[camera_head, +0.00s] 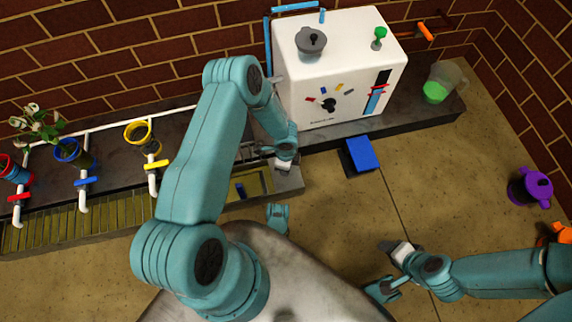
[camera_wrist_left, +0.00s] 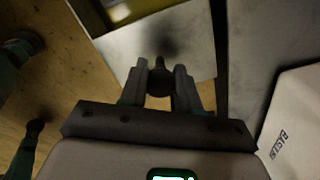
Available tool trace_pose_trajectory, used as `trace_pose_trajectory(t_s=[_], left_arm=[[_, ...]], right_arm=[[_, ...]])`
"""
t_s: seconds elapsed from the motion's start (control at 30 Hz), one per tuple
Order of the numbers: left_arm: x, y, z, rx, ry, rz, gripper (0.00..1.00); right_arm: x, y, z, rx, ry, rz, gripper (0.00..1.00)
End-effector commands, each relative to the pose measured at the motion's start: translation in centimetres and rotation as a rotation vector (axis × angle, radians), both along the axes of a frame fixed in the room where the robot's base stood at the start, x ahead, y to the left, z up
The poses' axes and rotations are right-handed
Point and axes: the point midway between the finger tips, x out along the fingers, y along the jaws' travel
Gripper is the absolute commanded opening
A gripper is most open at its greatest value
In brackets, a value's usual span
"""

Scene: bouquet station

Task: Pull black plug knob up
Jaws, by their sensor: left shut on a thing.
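The black plug knob (camera_wrist_left: 160,78) shows in the left wrist view as a small dark round piece between the two grey fingers. My left gripper (camera_wrist_left: 159,88) is shut on it, with a finger on either side. In the head view my left gripper (camera_head: 283,164) is at the right end of the dark counter, beside its sunken basin (camera_head: 245,187). The knob is hidden by the gripper and arm there. My right gripper (camera_head: 396,248) is low over the floor at the right, far from the counter; whether its fingers are apart cannot be made out.
A white machine (camera_head: 335,95) with a grey pot (camera_head: 311,41) on top stands behind the left gripper. A blue block (camera_head: 360,156) is on the floor in front. Colored pipe fittings and plants line the left counter. A purple pot (camera_head: 531,187) is at right.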

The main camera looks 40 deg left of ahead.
Motion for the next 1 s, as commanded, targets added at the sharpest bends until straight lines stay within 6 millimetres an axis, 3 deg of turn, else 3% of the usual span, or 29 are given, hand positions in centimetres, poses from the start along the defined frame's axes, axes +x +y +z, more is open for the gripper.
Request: trace_pose_trajectory(t_s=[1.0], left_arm=[[0.0,0.0,3.0,0.000,0.000,0.000,0.14]], right_arm=[[0.0,0.0,1.9,0.000,0.001,0.000,0.51]])
